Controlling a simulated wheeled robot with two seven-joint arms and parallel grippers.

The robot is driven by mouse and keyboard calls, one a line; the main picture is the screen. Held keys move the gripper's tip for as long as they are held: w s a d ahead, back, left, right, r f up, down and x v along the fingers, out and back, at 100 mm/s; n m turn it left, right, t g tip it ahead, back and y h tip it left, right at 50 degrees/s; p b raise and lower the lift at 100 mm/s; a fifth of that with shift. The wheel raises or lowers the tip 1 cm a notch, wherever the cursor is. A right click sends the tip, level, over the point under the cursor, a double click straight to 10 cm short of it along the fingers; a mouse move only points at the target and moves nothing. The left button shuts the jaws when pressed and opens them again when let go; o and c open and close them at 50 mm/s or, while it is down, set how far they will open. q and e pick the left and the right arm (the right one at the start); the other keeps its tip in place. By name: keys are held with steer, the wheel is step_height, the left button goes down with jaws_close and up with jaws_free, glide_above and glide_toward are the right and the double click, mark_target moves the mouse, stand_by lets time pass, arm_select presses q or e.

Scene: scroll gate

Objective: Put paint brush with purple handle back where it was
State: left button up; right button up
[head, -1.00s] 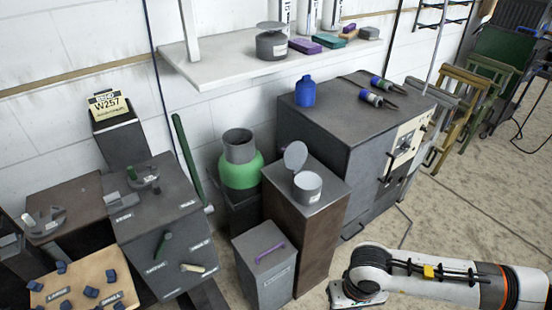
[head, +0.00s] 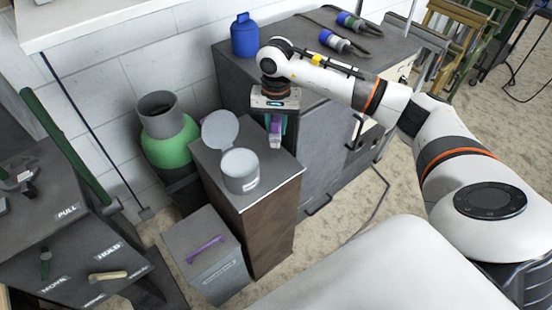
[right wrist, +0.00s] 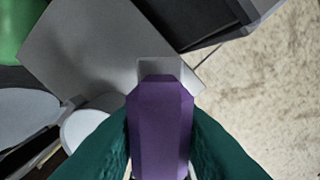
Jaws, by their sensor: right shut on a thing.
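My right gripper (head: 276,138) is shut on a purple-handled thing, taken to be the paint brush (head: 275,126). It is above and beside the right rear side of the brown pedestal (head: 268,222). In the right wrist view the purple handle (right wrist: 160,125) lies between the teal fingers, with a pale grey part at its far end. Bristles cannot be made out. An open grey can (head: 240,172) with its lid raised stands on the pedestal, left of the gripper. My left gripper is not in view.
A grey bin (head: 215,270) with a purple bar on its lid stands in front of the pedestal. A green bottle (head: 168,145) is behind left. A dark cabinet (head: 230,75) bears a blue bottle (head: 245,36) and blue-grey plugs. Floor is free at right.

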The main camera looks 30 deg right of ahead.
mark_target(277, 138)
steer(key=shift+w+d+f, duration=0.15)
steer(key=shift+d+f, duration=0.05)
step_height(277, 138, down, 5)
steer(key=shift+d+f+p, duration=0.1)
steer(key=shift+d+p, duration=0.05)
steer(key=shift+p, duration=0.25)
step_height(277, 138, down, 4)
steer(key=o, duration=0.9)
steer(key=shift+f, duration=0.1)
steer(key=shift+o, duration=0.2)
